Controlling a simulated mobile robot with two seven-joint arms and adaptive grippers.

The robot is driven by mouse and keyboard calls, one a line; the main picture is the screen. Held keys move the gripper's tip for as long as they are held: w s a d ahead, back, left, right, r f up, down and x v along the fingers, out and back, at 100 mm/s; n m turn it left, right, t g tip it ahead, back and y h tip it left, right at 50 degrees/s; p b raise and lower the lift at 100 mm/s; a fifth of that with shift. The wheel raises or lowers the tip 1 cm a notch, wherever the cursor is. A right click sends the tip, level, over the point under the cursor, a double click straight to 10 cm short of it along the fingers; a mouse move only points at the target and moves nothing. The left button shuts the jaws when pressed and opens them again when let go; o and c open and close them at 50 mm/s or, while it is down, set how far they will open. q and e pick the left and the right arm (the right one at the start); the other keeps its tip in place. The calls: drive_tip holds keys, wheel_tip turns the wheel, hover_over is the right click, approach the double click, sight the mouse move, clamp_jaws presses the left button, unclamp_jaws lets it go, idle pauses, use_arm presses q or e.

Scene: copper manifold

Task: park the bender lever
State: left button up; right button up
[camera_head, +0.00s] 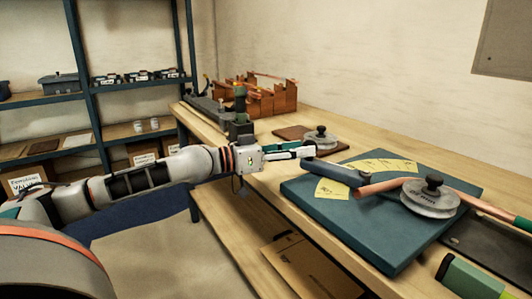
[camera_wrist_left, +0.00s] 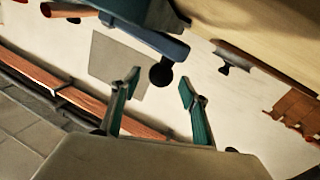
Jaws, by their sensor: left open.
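The bender lever (camera_head: 328,171) is a blue-grey bar lying over the left part of the blue bender plate (camera_head: 400,252). A copper tube (camera_head: 385,186) runs past the grey bender wheel (camera_head: 430,203), which has a black knob. My left gripper (camera_head: 306,151) is open, its fingers just behind the lever's left end. In the left wrist view, the lever (camera_wrist_left: 150,38) and a black knob (camera_wrist_left: 161,75) show beyond the parted teal fingertips (camera_wrist_left: 158,82). The fingers appear to hold nothing. My right gripper is not in view.
Yellow angle labels (camera_head: 332,189) lie on the plate. A smaller grey wheel (camera_head: 320,138) stands on a brown board behind the lever. A copper manifold in a wooden rack (camera_head: 270,98) stands farther back. A green block (camera_head: 468,275) lies at the front right. Shelves (camera_head: 90,90) stand left.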

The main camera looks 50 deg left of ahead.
use_arm(q)
drive_tip(key=v, duration=0.8)
drive_tip(key=shift+s+a, duration=0.2)
drive_tip(key=shift+s, duration=0.05)
drive_tip(key=shift+r, duration=0.15)
